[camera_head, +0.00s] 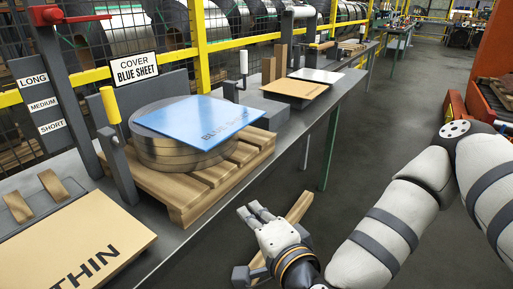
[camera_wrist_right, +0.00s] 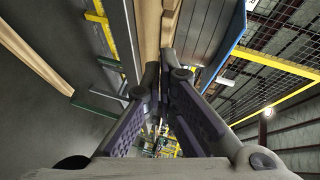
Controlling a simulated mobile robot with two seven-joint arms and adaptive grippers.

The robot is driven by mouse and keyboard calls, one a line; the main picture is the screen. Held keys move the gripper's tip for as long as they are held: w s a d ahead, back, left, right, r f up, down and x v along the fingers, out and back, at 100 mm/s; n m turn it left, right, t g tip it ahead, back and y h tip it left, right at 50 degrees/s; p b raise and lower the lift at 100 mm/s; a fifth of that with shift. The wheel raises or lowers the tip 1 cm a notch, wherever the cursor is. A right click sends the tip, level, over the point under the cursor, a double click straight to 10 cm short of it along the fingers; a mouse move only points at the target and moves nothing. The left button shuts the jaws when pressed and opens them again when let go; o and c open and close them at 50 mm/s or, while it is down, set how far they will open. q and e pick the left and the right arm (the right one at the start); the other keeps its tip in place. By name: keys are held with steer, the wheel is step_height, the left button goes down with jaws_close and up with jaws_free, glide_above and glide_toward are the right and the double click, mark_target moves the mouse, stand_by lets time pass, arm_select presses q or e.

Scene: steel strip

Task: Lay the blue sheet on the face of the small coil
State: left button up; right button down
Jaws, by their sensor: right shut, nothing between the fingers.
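The blue sheet (camera_head: 200,120) lies flat on top of the small coil (camera_head: 165,152), its lettering towards the right. It covers most of the coil's face and overhangs at the right and front; part of the coil's rim shows at the left. The coil rests on a wooden pallet (camera_head: 190,205) on the bench. My right gripper (camera_head: 257,211) is shut and empty, in front of the bench edge and apart from the sheet. In the right wrist view, its fingers (camera_wrist_right: 163,88) point past the pallet, and the sheet's blue edge (camera_wrist_right: 229,42) shows. My left gripper is out of view.
A yellow-handled post (camera_head: 112,115) stands close left of the coil. A "COVER BLUE SHEET" sign (camera_head: 134,67) stands behind. A "THIN" cardboard sheet (camera_head: 75,245) lies front left. A wooden beam (camera_head: 297,212) is beside my right gripper. The floor (camera_head: 400,130) beyond is clear.

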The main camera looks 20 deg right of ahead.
steer(key=w+d+r+m+t+h, duration=0.35)
steer(key=d+r+m, duration=0.2)
steer(key=r, duration=0.25)
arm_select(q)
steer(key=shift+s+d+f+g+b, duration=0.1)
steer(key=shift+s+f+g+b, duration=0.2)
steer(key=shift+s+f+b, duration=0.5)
arm_select(e)
steer(key=w, duration=1.2)
steer(key=shift+a+n+g, duration=0.35)
steer(key=shift+a+g, duration=0.05)
steer(key=shift+g, duration=0.05)
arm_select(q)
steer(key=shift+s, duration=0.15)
arm_select(e)
steer(key=shift+w+h, duration=0.1)
steer(key=shift+h, duration=0.15)
